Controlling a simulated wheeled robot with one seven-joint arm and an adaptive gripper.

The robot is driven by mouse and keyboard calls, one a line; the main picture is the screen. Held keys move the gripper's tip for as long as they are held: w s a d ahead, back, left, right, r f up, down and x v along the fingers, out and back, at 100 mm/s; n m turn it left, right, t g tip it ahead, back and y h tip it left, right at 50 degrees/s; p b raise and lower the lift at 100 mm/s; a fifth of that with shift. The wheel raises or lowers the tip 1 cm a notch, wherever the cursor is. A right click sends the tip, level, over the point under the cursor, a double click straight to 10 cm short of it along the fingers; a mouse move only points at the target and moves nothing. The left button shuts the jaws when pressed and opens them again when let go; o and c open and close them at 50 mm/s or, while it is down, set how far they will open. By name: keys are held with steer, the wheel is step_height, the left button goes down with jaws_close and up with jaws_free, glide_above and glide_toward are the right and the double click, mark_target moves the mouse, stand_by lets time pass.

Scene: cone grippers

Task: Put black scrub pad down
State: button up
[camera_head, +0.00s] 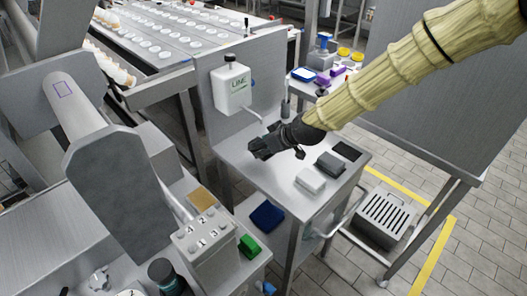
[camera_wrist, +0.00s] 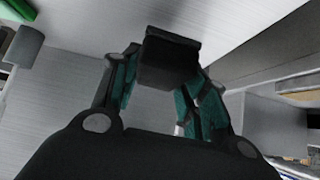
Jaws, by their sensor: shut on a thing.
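My gripper (camera_head: 268,147) is over the left part of the small steel table (camera_head: 262,180) in the head view. In the wrist view my gripper (camera_wrist: 165,88) has its teal-lined fingers shut on a black block, the black scrub pad (camera_wrist: 168,60). The pad sticks out past the fingertips, with a pale metal surface behind it. In the head view the pad cannot be told apart from the dark gripper. Whether the pad touches the surface cannot be told.
A green block (camera_head: 249,246) sits at the lower left. The table's middle is bare.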

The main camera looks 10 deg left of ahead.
steer(key=shift+f, duration=1.45)
steer(key=shift+f, duration=0.15)
steer(key=o, duration=0.8)
steer(key=shift+o, duration=0.2)
steer(key=shift+d+r, duration=0.15)
steer(key=shift+r, duration=0.2)
steer(key=v, duration=1.1)
steer(key=shift+s+d+r+b, duration=0.2)
steer(key=shift+s+b, duration=0.05)
steer(key=shift+b, duration=0.1)
